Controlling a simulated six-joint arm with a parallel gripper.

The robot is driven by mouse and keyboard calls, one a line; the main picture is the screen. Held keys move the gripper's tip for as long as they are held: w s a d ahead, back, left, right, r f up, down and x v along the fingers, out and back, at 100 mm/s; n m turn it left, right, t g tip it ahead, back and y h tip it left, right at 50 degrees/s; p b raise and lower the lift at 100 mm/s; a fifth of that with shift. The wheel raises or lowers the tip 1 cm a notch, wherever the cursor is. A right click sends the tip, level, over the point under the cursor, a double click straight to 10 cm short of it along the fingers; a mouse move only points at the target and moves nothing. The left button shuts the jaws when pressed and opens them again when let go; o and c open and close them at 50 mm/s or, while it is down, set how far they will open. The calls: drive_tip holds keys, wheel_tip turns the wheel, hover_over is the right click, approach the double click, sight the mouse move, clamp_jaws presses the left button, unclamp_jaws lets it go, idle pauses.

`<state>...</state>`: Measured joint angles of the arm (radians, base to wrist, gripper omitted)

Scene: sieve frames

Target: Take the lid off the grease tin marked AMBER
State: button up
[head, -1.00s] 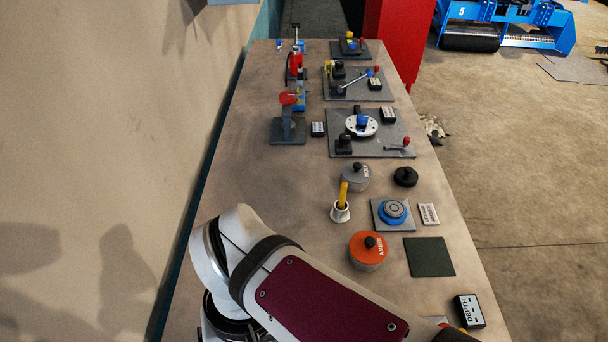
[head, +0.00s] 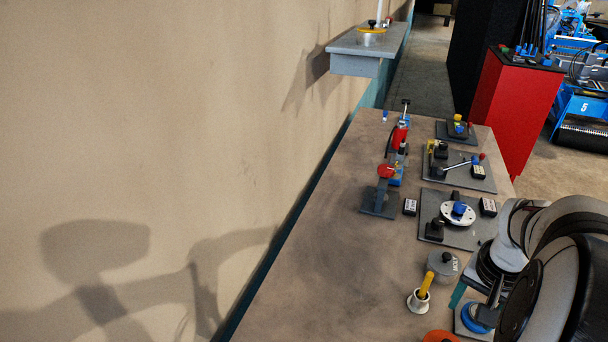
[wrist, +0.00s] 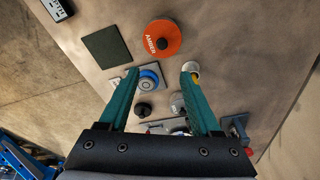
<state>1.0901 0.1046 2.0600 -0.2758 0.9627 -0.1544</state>
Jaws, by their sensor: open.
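The orange tin marked AMBER (wrist: 165,29) stands on the bench in the wrist view, its lid on, with a black knob (wrist: 162,43) on top. Only a sliver of the orange tin (head: 440,337) shows at the bottom edge of the head view. My gripper (wrist: 162,72) is open and empty, above the bench. In the wrist picture the tin lies beyond the fingertips, apart from them. In the head view my arm covers the lower right, and only a bit of a teal finger shows.
A blue round piece on a grey plate (wrist: 149,79), a white cup with a yellow stick (head: 420,298), a grey tin (head: 443,264) and a black knobbed piece (wrist: 144,109) stand near the tin. A dark green mat (wrist: 107,48) lies bare. A wall shelf (head: 355,48) holds a yellow-rimmed tin (head: 371,37).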

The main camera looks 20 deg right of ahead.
sight(450, 341)
drive_tip(key=f, duration=0.4)
drive_tip(key=d+f, duration=0.1)
drive_tip(key=f, duration=0.4)
drive_tip(key=w+f, duration=0.1)
drive_tip(key=f, duration=0.4)
drive_tip(key=shift+d+f, duration=0.15)
drive_tip(key=shift+f, duration=0.1)
clamp_jaws()
